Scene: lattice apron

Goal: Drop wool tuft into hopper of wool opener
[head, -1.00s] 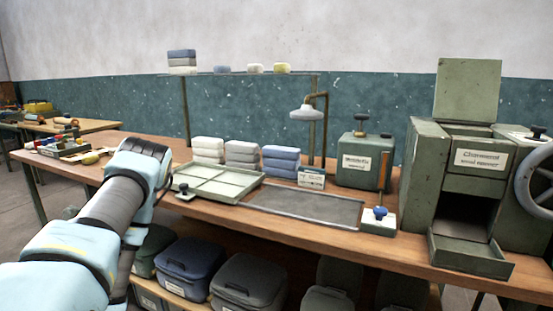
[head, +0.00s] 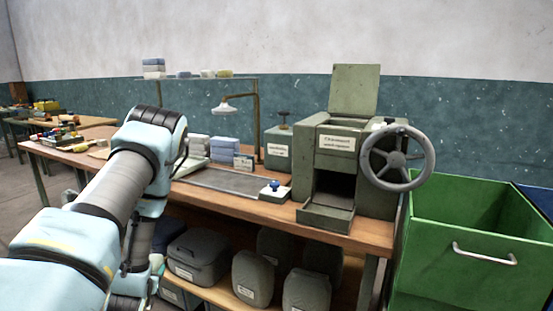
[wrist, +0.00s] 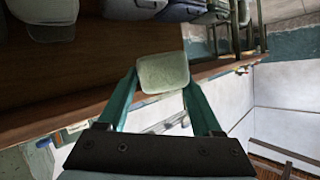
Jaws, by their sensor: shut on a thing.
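In the wrist view my gripper (wrist: 163,74) is shut on a pale grey-green, soft-edged block, which I take as the wool tuft (wrist: 161,84). It sits between the two teal fingertips. In the head view my arm stands at the left and hides the gripper and the tuft. The green wool opener (head: 310,165) stands on the right end of the workbench, well to the right of my arm. Its lid (head: 354,90) stands upright behind the hopper at its top. The hopper's inside is hidden. A dark opening and an out-sticking tray (head: 325,216) are at its front.
A grey handwheel (head: 397,158) juts from the opener's right side. A large green bin (head: 470,264) stands right of the bench. A blue-knobbed block (head: 274,193), a lamp (head: 222,108) and a small green box (head: 277,152) are left of the opener. Lidded containers (head: 197,256) fill the lower shelf.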

